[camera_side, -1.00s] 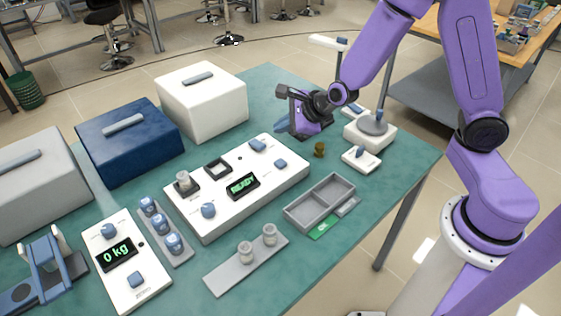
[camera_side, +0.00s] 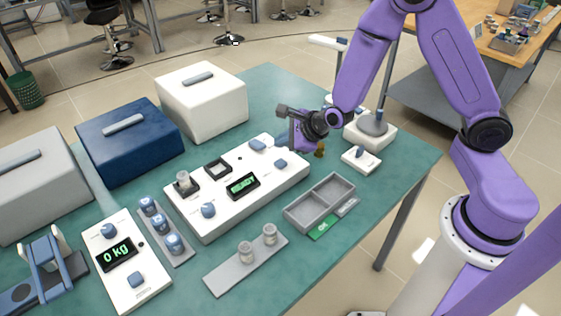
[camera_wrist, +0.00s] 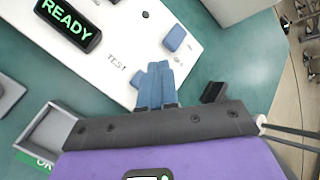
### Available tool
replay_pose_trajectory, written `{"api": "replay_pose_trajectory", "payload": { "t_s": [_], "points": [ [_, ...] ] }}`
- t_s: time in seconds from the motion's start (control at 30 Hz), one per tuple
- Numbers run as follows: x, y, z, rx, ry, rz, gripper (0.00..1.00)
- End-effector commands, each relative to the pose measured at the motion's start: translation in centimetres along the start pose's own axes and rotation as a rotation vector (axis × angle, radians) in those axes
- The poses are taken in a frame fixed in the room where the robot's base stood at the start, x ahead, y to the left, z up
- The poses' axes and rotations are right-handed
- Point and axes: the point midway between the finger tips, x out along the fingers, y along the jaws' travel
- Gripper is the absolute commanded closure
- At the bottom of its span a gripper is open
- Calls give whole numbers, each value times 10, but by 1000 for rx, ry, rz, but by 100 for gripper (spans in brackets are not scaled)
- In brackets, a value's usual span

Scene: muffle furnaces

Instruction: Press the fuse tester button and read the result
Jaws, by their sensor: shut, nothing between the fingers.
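The fuse tester is a white box (camera_side: 222,204) with a dark display (camera_side: 243,186). In the wrist view the display (camera_wrist: 68,22) reads READY in green. In the side view a blue button (camera_side: 281,163) sits near its right end, with another blue control (camera_side: 257,146) behind it; that rear control also shows in the wrist view (camera_wrist: 174,38). My gripper (camera_side: 282,149) is shut and empty, its blue fingertips just above the front button. In the wrist view the fingertips (camera_wrist: 157,72) are beside a TEST label (camera_wrist: 116,61) and hide the front button. Contact cannot be told.
A grey two-part tray (camera_side: 318,205) lies in front of the tester, with a green label beside it. White (camera_side: 203,105) and blue (camera_side: 130,145) furnaces stand behind.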

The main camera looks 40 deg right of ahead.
Motion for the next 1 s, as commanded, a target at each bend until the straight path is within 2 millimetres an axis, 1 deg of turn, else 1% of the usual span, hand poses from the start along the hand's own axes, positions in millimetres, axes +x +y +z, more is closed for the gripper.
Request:
{"api": "replay_pose_trajectory", "payload": {
  "t_s": [0.03,0.2,0.4,1.0],
  "points": [
    [5,4,-4,-1,2,2,100],
    [17,13,-12,0,1,1,100],
    [24,18,-18,1,-1,0,100],
    [26,19,-18,1,-1,0,100]
  ]
}}
